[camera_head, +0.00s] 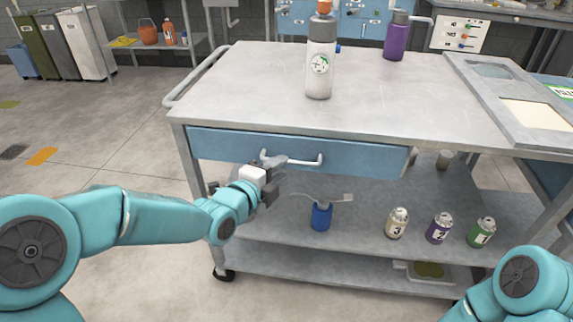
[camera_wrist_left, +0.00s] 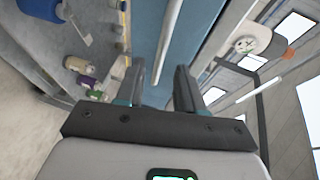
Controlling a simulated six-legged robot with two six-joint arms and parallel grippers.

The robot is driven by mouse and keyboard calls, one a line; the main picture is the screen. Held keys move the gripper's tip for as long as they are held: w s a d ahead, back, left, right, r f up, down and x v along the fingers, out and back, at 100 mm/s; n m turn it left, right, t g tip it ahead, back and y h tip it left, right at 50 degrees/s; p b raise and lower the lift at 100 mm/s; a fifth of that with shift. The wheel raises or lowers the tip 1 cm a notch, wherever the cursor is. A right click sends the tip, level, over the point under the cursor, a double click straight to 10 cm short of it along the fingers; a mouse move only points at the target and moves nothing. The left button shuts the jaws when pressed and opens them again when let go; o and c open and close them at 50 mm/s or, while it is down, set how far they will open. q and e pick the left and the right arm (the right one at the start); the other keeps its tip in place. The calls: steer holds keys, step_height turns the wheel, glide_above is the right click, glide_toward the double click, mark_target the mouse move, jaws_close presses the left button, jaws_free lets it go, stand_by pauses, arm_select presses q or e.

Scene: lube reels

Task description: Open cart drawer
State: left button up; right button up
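The grey metal cart (camera_head: 270,85) has a blue drawer (camera_head: 370,158) under its top, and the drawer front looks closed. A pale bar handle (camera_head: 305,160) runs across the drawer front. My left gripper (camera_head: 275,174) is at the left end of this handle. In the left wrist view my left gripper (camera_wrist_left: 160,85) has its fingers apart, with the handle (camera_wrist_left: 168,45) running between them and the blue drawer front (camera_wrist_left: 188,30) beyond. I cannot tell whether either finger touches the handle. My right arm shows at the bottom right of the head view; its gripper is out of view.
A white bottle (camera_head: 320,65) and a purple bottle (camera_head: 396,38) stand on the cart top. The shelf below holds a blue container (camera_head: 321,216) with a brush-like item and several small spray cans, one green (camera_head: 481,232).

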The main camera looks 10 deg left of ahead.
mark_target(289, 163)
arm_select(q)
steer(key=shift+x, duration=1.95)
jaws_close()
steer(key=shift+s, duration=0.1)
